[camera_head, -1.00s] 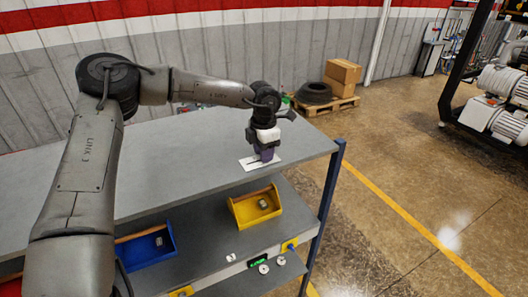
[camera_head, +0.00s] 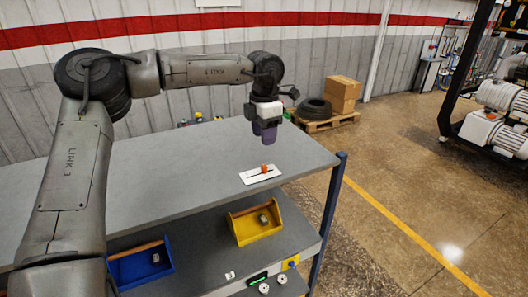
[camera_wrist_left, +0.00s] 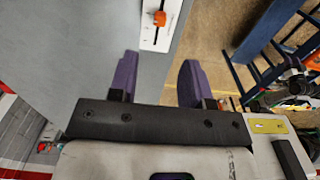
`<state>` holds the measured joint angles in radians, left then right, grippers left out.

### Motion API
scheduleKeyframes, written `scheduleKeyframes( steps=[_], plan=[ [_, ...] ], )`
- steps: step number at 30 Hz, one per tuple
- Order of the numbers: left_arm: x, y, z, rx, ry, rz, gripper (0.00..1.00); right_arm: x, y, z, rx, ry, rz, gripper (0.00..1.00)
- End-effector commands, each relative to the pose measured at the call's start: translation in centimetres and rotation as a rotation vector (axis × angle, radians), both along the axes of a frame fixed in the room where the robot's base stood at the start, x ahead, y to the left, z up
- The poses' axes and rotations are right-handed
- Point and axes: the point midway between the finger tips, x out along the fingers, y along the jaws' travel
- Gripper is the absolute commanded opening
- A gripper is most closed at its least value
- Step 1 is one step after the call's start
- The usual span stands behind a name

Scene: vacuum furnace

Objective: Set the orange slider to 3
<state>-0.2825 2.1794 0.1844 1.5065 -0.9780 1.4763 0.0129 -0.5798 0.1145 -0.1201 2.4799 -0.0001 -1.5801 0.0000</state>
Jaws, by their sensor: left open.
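The orange slider (camera_head: 265,168) sits on a white plate (camera_head: 249,179) with a dark slot, lying on the grey tabletop near its right end. In the left wrist view the orange slider (camera_wrist_left: 159,18) shows at the top, on the white plate (camera_wrist_left: 149,42), ahead of the fingers. Any scale marks on the plate are too small to read. My left gripper (camera_head: 267,140) is open and empty, raised above the tabletop and apart from the slider. Its purple fingers stand apart in the left wrist view (camera_wrist_left: 156,78). My right gripper is not in view.
The grey tabletop (camera_head: 170,165) is clear left of the plate. Below it, a shelf holds a yellow bin (camera_head: 240,236) and a blue bin (camera_head: 128,272). A blue post (camera_head: 325,215) stands at the table's right corner. Boxes (camera_head: 342,92) and a tyre stand on a pallet behind.

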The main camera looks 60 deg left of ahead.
Motion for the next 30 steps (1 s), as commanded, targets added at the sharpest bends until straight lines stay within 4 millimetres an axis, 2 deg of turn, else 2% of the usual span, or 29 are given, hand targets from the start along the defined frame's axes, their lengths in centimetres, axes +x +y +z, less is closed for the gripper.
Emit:
scheduleKeyframes(
  steps=[3, 10, 30],
  plan=[
    [0.0, 0.0, 1.7, 0.002, -0.002, 0.0, 0.45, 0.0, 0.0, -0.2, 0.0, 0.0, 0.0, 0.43],
    [0.0, 0.0, 3.3, 0.0, 0.0, 0.0, 0.45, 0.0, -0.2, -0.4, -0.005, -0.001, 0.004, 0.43],
    [0.0, 0.0, 3.5, 0.0, 0.001, 0.0, 0.45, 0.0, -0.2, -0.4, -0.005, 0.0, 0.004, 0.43]
  ],
)
